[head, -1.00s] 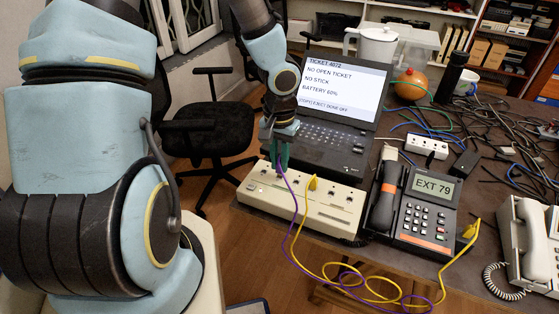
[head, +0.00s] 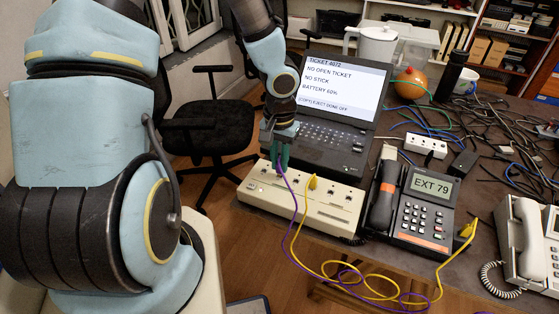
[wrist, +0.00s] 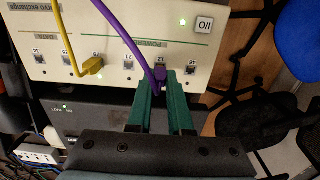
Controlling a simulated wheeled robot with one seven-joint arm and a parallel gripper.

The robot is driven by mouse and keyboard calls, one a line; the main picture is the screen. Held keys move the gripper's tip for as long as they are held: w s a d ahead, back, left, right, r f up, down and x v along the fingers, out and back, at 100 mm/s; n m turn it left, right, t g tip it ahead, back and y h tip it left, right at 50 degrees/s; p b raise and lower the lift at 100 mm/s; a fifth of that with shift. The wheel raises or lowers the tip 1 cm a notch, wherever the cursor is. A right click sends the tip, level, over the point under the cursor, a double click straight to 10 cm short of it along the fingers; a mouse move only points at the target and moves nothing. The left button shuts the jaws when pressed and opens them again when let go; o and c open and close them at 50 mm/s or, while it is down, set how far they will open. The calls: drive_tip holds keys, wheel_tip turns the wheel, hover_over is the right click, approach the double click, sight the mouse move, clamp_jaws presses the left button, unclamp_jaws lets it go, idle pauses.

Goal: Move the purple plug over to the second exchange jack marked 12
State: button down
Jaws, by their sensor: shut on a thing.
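The purple plug (wrist: 160,74) is at a jack in the row on the cream exchange box (head: 318,211), its purple cable (wrist: 125,35) running off over the panel. My gripper (wrist: 160,92) has green fingers shut on the plug, at the box's left part in the head view (head: 281,162). I cannot tell whether the plug is fully seated. A yellow plug (wrist: 92,66) sits in another jack; one empty jack (wrist: 129,64) lies between the two plugs. Another empty jack (wrist: 190,70) is right of the purple plug in the wrist view. The small jack numbers are upside down and hard to read.
A laptop (head: 325,125) stands behind the box. Yellow and purple cables loop in front of the table edge. Another phone (head: 525,235) stands far right.

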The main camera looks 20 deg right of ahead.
drive_tip(key=shift+f, duration=0.75)
idle(1.0)
drive_tip(key=c, duration=0.8)
unclamp_jaws()
drive_tip(key=shift+o, duration=0.2)
drive_tip(key=shift+r+p, duration=0.1)
drive_tip(key=shift+p, duration=0.2)
wheel_tip(320, 180, up, 11)
drive_tip(key=p, duration=0.4)
drive_tip(key=shift+f+p, duration=0.2)
drive_tip(key=shift+p, duration=0.1)
drive_tip(key=shift+w, duration=0.1)
